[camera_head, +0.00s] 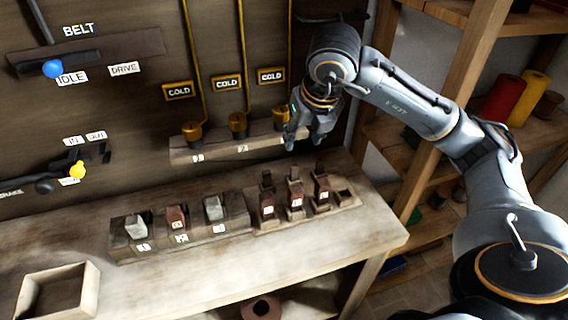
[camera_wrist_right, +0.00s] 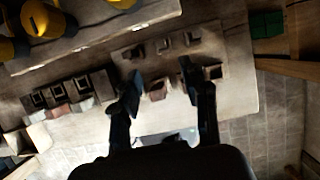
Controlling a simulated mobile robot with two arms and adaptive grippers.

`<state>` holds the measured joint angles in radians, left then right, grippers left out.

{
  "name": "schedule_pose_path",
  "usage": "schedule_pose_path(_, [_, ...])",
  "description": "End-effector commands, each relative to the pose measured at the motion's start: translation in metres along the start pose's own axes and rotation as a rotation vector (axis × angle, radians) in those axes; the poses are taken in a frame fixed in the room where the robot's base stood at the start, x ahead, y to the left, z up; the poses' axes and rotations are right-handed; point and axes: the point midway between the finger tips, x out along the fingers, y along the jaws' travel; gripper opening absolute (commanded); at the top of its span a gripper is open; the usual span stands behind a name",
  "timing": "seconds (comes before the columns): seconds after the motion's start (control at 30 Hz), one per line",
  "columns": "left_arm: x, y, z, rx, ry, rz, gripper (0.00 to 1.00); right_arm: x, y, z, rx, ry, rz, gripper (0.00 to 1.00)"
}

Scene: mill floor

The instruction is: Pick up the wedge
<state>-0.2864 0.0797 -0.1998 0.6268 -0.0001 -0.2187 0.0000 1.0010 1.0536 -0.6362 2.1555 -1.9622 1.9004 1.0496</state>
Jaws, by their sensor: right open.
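My right gripper (camera_head: 303,138) is open and empty, in the air near the back board, above and behind the right rack (camera_head: 343,206). The right rack holds three upright dark red pieces: a left one (camera_head: 267,203), a middle one (camera_head: 296,198) and a right one (camera_head: 322,193). The left rack (camera_head: 240,221) holds a grey block (camera_head: 136,226), a reddish block (camera_head: 176,217) and another grey block (camera_head: 213,208). I cannot tell which piece is the wedge. In the wrist view, my open fingers (camera_wrist_right: 161,74) hang over the right rack, with a brownish piece (camera_wrist_right: 157,90) between them. My left gripper is out of view.
An empty wooden tray (camera_head: 90,278) sits at the bench's front left. A ledge (camera_head: 225,149) with yellow-black fittings runs behind the racks, below several COLD signs. Levers with a blue knob (camera_head: 53,69) and a yellow knob (camera_head: 77,170) are at left. Shelves (camera_head: 455,85) stand at right.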

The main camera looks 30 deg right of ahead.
Motion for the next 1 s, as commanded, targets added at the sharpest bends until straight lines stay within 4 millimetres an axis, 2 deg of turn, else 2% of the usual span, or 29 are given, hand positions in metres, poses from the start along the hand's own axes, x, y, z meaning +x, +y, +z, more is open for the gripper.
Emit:
schedule_pose_path(0.17, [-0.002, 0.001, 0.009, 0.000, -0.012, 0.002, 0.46, 0.029, -0.001, -0.002, 0.000, 0.007, -0.004, 0.45])
schedule_pose_path(0.3, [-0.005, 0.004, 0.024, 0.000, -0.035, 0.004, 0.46, 0.057, -0.001, -0.002, 0.001, 0.007, -0.003, 0.45])
schedule_pose_path(0.43, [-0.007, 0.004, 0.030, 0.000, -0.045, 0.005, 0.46, 0.075, 0.000, -0.001, 0.000, 0.005, -0.001, 0.45])
schedule_pose_path(0.67, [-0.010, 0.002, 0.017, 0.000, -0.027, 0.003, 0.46, 0.091, 0.001, -0.001, -0.001, 0.004, 0.000, 0.45])
schedule_pose_path(0.8, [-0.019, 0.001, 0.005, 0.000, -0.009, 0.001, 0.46, 0.111, 0.001, -0.002, 0.000, 0.005, -0.002, 0.45])
schedule_pose_path(1.0, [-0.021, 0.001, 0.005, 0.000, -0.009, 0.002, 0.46, 0.134, 0.002, -0.002, -0.001, 0.002, 0.002, 0.45])
